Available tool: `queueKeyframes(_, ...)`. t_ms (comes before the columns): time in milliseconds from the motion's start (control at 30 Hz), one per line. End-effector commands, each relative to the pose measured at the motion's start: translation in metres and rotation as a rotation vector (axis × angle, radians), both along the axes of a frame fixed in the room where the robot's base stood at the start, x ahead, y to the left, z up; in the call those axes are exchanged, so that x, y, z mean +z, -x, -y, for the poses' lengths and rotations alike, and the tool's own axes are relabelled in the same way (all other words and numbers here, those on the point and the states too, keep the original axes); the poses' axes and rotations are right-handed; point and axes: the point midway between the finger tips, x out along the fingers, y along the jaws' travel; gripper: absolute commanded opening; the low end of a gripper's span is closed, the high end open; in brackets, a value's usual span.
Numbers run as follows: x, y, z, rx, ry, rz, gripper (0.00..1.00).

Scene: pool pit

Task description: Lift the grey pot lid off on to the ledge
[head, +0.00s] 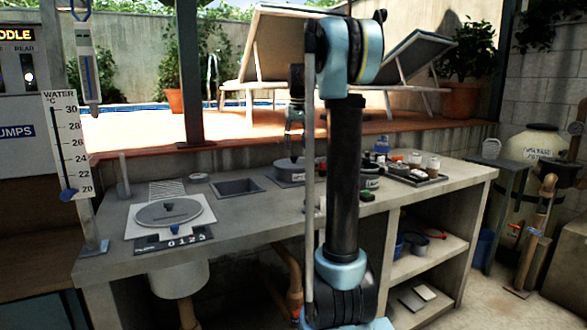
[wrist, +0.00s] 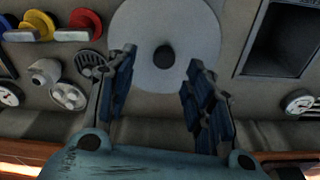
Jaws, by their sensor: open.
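The grey pot lid (head: 287,162) sits on a round pot in the counter, partly hidden by my arm in the head view. In the wrist view it is a pale disc (wrist: 195,30) with a dark round knob (wrist: 165,57). My gripper (head: 294,143) hangs fingers down above the lid. In the wrist view my gripper (wrist: 162,60) is open and empty, with the knob appearing between the fingertips; the height gap is hard to tell. The ledge (head: 235,133) is the raised terracotta-edged paving behind the counter.
A square recess (head: 237,187) lies left of the pot. Red, yellow and blue handled fittings (wrist: 85,22) lie on its other side. A tray of small items (head: 412,172) stands at the counter's right. A post (head: 188,75) and loungers (head: 300,50) stand behind.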

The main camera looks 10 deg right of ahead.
Motion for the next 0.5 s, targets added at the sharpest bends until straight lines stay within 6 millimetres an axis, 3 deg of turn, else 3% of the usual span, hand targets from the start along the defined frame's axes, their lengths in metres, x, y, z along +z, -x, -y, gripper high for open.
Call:
queueKeyframes(167,-0.009,-0.001,-0.001,0.0,0.0,0.0,0.48)
queueKeyframes(500,-0.049,-0.008,-0.006,-0.001,0.0,0.0,0.48)
